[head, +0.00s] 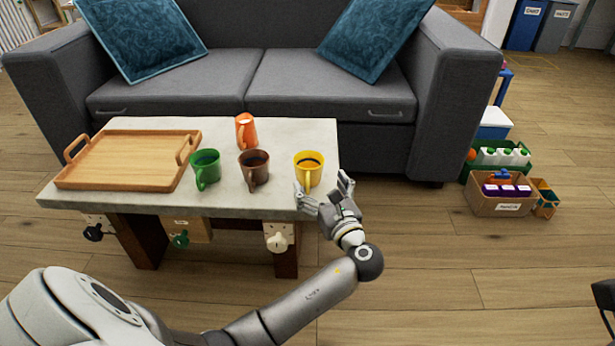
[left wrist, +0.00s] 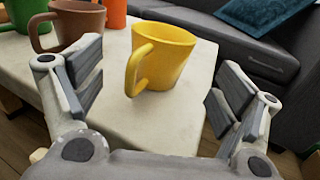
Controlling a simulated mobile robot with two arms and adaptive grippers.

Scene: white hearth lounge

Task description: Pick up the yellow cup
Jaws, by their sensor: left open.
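The yellow cup (head: 309,168) stands upright near the right front corner of the low table (head: 120,124). Its handle faces the front. My left gripper (head: 324,193) is at the table's front right corner, just in front of the cup. In the left wrist view the left gripper (left wrist: 154,95) is open, with its fingers spread to either side of the yellow cup (left wrist: 164,55). The cup lies ahead between the fingers, and no finger appears to touch it. The handle points toward the left finger. My right gripper does not show.
A brown cup (head: 254,168) stands left of the yellow one, with a green cup (head: 205,169) farther left and an orange cup (head: 246,131) behind. A wooden tray (head: 126,183) covers the table's left side. A grey sofa (head: 315,80) stands behind.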

